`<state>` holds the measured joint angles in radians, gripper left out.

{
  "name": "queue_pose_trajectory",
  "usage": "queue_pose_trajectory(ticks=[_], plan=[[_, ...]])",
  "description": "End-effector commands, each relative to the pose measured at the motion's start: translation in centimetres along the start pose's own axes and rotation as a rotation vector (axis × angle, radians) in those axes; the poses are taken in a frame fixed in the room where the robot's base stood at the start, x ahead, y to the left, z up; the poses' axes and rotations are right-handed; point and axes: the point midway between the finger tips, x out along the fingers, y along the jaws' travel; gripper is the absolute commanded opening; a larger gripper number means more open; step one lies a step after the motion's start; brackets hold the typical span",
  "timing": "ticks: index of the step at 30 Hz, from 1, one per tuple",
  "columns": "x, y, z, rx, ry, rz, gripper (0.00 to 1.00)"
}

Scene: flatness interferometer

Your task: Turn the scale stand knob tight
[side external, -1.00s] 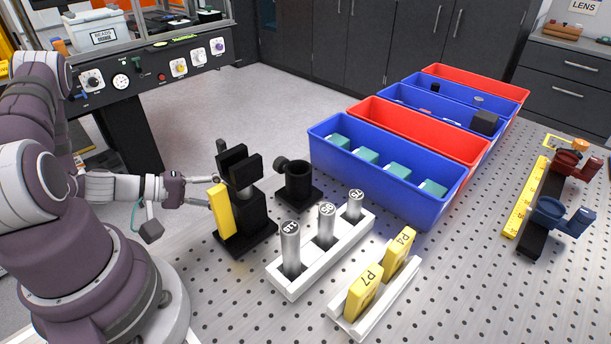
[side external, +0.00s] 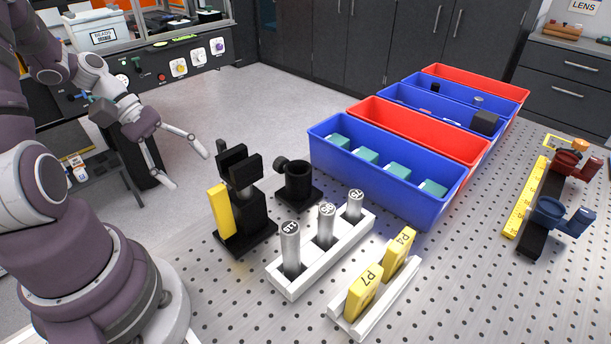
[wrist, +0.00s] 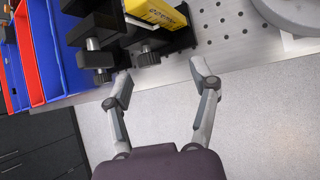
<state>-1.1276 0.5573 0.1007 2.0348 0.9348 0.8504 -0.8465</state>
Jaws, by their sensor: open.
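The black scale stand (side external: 254,213) stands upright on the perforated table with a yellow scale (side external: 221,210) upright at its left side. The yellow scale also shows in the wrist view (wrist: 155,12). A small black knob (side external: 221,146) shows at the stand's upper left.
A black post holder (side external: 297,187) stands right of the stand. A white rack (side external: 322,262) with silver cylinders and a white holder (side external: 385,308) with yellow blocks are in front. Blue (side external: 380,187) and red (side external: 420,130) bins stand behind. Open floor lies beyond the table's left edge.

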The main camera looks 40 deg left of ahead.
Motion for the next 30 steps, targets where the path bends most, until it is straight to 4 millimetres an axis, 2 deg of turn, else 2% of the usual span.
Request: queue_pose_trajectory(ticks=[1,3,8,11,18,21,25,30], plan=[[-0.7,1.4,0.1,-0.013,0.068,-0.062,0.6],[-1.4,2.8,0.3,-0.064,0.151,-0.118,0.6],[-1.7,4.1,0.6,-0.125,0.233,-0.152,0.6],[0.0,3.7,0.2,-0.13,0.229,-0.155,0.6],[5.5,2.7,-1.0,-0.128,0.229,-0.156,0.6],[6.9,2.5,-1.4,-0.128,0.229,-0.154,0.6],[7.8,2.3,-1.6,-0.127,0.233,-0.153,0.6],[7.9,2.4,-1.7,-0.127,0.234,-0.151,0.6]])
